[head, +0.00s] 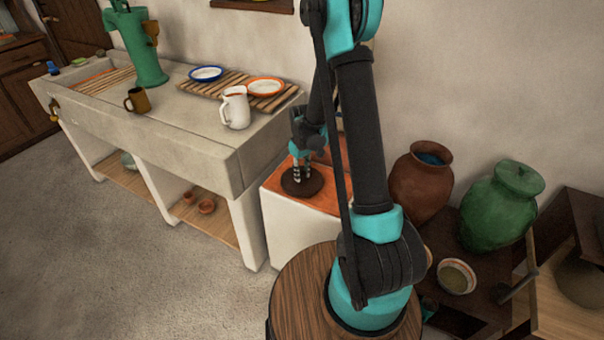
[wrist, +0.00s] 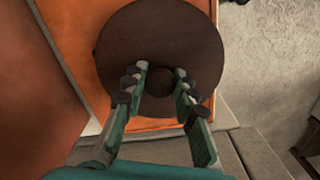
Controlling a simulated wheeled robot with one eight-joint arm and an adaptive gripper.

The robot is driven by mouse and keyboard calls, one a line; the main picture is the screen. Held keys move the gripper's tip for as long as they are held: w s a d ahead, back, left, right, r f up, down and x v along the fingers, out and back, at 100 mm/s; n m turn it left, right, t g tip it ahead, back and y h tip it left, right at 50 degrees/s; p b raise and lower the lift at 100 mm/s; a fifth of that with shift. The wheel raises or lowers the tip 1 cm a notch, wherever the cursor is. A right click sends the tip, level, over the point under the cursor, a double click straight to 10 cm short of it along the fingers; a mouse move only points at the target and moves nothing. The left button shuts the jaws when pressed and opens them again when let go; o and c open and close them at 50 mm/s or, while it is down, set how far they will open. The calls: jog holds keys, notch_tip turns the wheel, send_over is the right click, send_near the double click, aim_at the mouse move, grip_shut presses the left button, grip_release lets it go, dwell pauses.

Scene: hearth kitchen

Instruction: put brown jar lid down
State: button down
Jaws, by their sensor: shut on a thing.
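The brown jar lid (head: 302,182) is a dark round disc at the orange-topped white block in the head view. In the wrist view the lid (wrist: 158,32) fills the upper middle, with a small round knob (wrist: 159,82) at its centre. My gripper (head: 302,171) points down at the lid from above. In the wrist view my gripper's fingertips (wrist: 160,80) stand on both sides of the knob and are shut on it. The lid looks flat and lies over the orange top; I cannot tell whether it touches it.
The orange top (head: 328,202) is narrow, between the stone counter (head: 190,135) on the left and a brown jar (head: 420,185) on the right. A white pitcher (head: 236,108) stands near the counter's edge. A green lidded jar (head: 500,208) and a bowl (head: 456,277) are farther right.

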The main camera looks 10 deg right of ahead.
jog(key=c, duration=1.6)
grip_release()
jog(key=shift+f, duration=0.15)
jog(key=o, duration=0.4)
